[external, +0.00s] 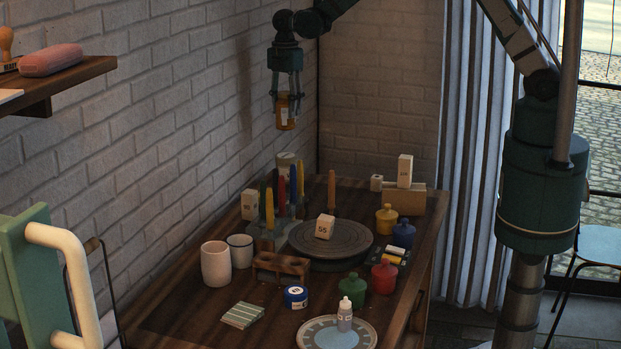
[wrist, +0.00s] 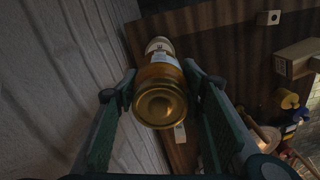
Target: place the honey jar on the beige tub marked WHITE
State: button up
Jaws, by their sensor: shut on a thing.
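My gripper (external: 286,97) is shut on the honey jar (external: 285,116), an amber jar with a pale label, and holds it high above the back left of the table. In the wrist view the honey jar (wrist: 160,104) is between the two fingers of my gripper (wrist: 160,80), its golden end facing the camera. A pale beige tub (external: 286,161) stands at the back of the table, below the jar in the external picture and apart from it. Its marking is too small to read. In the wrist view a pale round top (wrist: 158,45) shows beyond the jar; I cannot tell whether it is the tub.
Upright coloured tapers (external: 269,208) stand just in front of the tub. A dark turntable (external: 335,250) carries a beige block (external: 325,227). A wooden block (external: 404,201) is at the back right. The brick wall (external: 210,110) is close on the left.

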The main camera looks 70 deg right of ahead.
aim_at(286, 123)
jog(key=shift+f, duration=2.9)
jog(key=shift+f+p, duration=0.1)
jog(key=shift+p, duration=0.2)
jog(key=shift+f, duration=1.75)
jog(key=shift+f, duration=0.15)
jog(key=o, duration=1.2)
jog(key=shift+c, duration=0.2)
jog(key=shift+r+b, duration=0.3)
jog(key=shift+r, duration=5.85)
